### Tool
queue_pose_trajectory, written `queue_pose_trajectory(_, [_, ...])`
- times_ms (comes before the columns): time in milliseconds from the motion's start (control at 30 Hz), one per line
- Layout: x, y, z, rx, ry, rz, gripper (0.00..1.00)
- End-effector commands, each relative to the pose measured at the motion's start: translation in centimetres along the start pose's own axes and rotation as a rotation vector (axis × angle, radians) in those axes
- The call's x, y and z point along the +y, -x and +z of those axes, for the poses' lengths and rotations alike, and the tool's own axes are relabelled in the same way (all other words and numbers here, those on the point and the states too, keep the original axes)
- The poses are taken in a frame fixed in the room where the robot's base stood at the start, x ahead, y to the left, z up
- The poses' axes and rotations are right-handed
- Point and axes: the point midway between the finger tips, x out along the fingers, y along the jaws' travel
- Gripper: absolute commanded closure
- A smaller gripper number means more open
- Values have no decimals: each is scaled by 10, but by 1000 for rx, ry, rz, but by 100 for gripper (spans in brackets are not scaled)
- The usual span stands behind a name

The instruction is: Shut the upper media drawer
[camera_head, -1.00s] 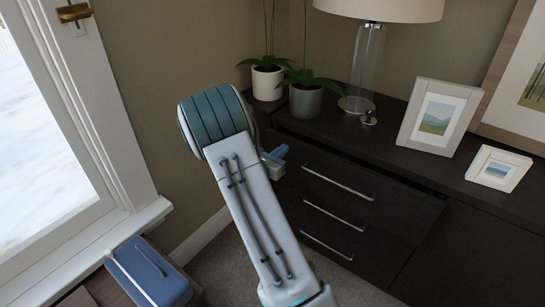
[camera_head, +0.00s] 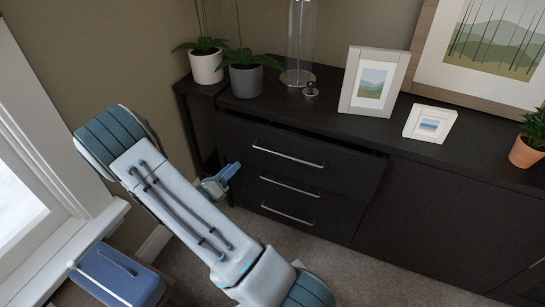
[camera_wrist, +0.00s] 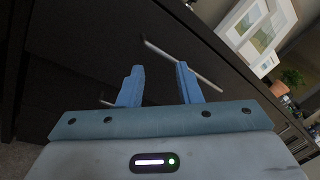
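The upper media drawer (camera_head: 300,159) is the top one of three in a dark cabinet (camera_head: 438,204). It stands out a little, with a dark gap showing under the cabinet top. Its silver bar handle (camera_head: 288,157) runs along the front; a silver bar handle also shows in the wrist view (camera_wrist: 185,62). My gripper (camera_head: 222,182) is left of the drawer fronts in the head view, apart from the handle as far as I can tell. In the wrist view my blue fingers (camera_wrist: 160,84) are spread with nothing between them, facing the dark drawer fronts.
Two potted plants (camera_head: 246,80), a glass lamp base (camera_head: 299,40), picture frames (camera_head: 375,80) and a small plant in a terracotta pot (camera_head: 526,152) stand on the cabinet top. A blue case (camera_head: 120,275) and a window sill are at left. Carpet is clear before the cabinet.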

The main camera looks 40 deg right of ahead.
Motion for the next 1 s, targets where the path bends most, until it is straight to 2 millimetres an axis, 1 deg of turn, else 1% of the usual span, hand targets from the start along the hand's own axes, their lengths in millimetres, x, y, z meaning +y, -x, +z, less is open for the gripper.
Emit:
queue_pose_trajectory(33, [-2,-1,-12,12,123,-33,68])
queue_pose_trajectory(100, [-6,-1,-27,33,289,-78,68])
queue_pose_trajectory(200, [-12,-1,-46,66,496,-130,68])
queue_pose_trajectory(300, [-16,0,-59,96,651,-166,68])
queue_pose_trajectory(400, [-19,0,-67,116,747,-189,68])
queue_pose_trajectory(533, [-21,-3,-71,128,793,-199,68])
queue_pose_trajectory(667, [-24,-17,-72,130,794,-201,68])
queue_pose_trajectory(767, [-28,-35,-73,132,792,-201,68])
queue_pose_trajectory(1000, [-40,-85,-76,131,791,-200,68])
